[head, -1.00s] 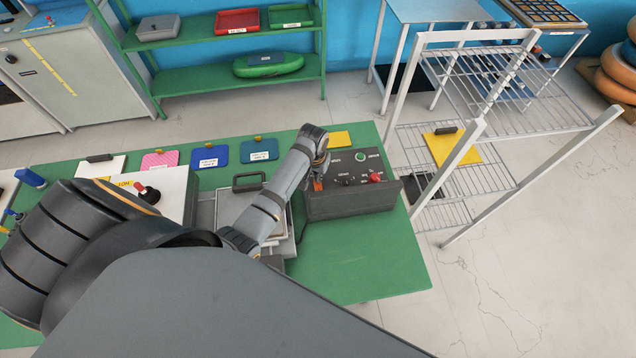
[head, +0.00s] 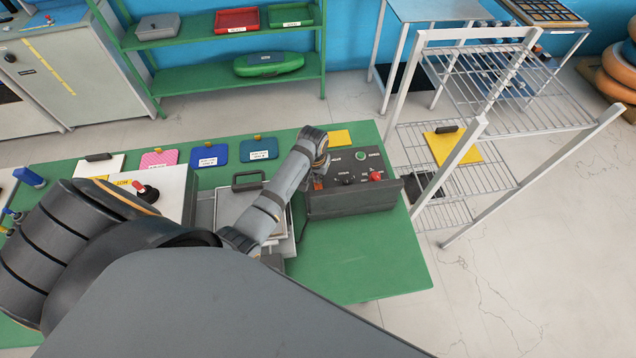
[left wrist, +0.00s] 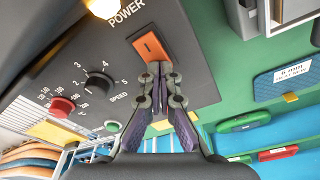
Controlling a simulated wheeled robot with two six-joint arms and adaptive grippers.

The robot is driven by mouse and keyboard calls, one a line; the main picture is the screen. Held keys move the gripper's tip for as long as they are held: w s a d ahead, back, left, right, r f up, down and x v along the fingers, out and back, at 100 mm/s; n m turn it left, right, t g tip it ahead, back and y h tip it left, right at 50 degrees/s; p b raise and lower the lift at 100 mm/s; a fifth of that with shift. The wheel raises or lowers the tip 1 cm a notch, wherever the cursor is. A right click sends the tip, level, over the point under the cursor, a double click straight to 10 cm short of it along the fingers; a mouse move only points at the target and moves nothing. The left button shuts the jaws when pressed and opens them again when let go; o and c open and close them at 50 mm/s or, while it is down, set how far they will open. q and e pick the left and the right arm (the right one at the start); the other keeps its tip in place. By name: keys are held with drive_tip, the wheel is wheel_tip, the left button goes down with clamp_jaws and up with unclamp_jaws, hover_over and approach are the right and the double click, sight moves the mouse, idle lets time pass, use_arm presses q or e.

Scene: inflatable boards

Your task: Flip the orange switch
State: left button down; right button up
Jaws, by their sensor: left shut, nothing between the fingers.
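The orange switch (left wrist: 152,46) is a rocker beside the POWER label on a dark control box (head: 340,203); the box also shows in the left wrist view (left wrist: 60,60). My left gripper (left wrist: 160,66) is shut and empty. Its fingertips are at the lower end of the orange switch and appear to touch it or nearly so; I cannot tell which. In the head view my left gripper (head: 318,183) is over the left part of the box, and the arm hides most of the switch. My right gripper is not in view.
The green table (head: 370,265) is clear in front. A wire rack (head: 470,155) stands right.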

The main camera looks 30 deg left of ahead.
use_arm(q)
drive_tip(key=shift+f, duration=0.25)
wheel_tip(320, 180, up, 3)
drive_tip(key=shift+f+p, duration=0.1)
drive_tip(key=shift+p, duration=1.05)
drive_tip(key=shift+r, duration=2.1)
